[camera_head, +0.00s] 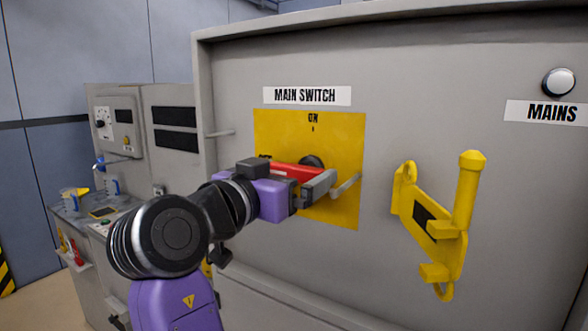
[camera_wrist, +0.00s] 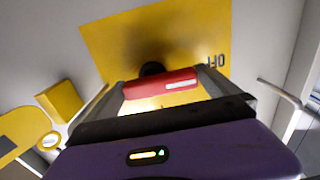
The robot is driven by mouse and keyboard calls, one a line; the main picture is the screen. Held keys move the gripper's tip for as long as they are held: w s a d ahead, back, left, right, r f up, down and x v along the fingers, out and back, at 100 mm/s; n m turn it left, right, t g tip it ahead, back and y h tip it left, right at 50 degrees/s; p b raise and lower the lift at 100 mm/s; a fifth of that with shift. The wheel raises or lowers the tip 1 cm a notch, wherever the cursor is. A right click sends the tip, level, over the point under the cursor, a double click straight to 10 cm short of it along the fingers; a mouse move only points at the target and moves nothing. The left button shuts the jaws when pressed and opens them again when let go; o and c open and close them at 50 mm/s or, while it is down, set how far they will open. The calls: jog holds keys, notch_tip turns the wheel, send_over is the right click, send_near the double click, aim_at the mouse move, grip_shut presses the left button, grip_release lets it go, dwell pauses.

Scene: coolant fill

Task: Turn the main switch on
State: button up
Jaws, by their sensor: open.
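The main switch has a red handle (camera_head: 296,171) on a dark round hub (camera_head: 312,161), set on a yellow plate (camera_head: 340,135). The handle lies roughly sideways, reaching left from the hub. "ON" is printed at the plate's top; "OFF" shows upside down in the wrist view (camera_wrist: 214,61). My gripper (camera_head: 288,178) is at the plate, partly hiding the handle's lower side. In the wrist view the red handle (camera_wrist: 160,88) lies across between my open fingers (camera_wrist: 165,90). I cannot tell whether either finger touches it.
A yellow bracket (camera_head: 432,225) with an upright post sticks out right of the plate. A white MAINS lamp (camera_head: 558,82) is at upper right. A bench with containers (camera_head: 75,197) stands left.

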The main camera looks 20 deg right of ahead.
jog(key=shift+w+d, duration=0.1)
jog(key=shift+d, duration=0.1)
jog(key=shift+c, duration=0.2)
jog(key=c, duration=1)
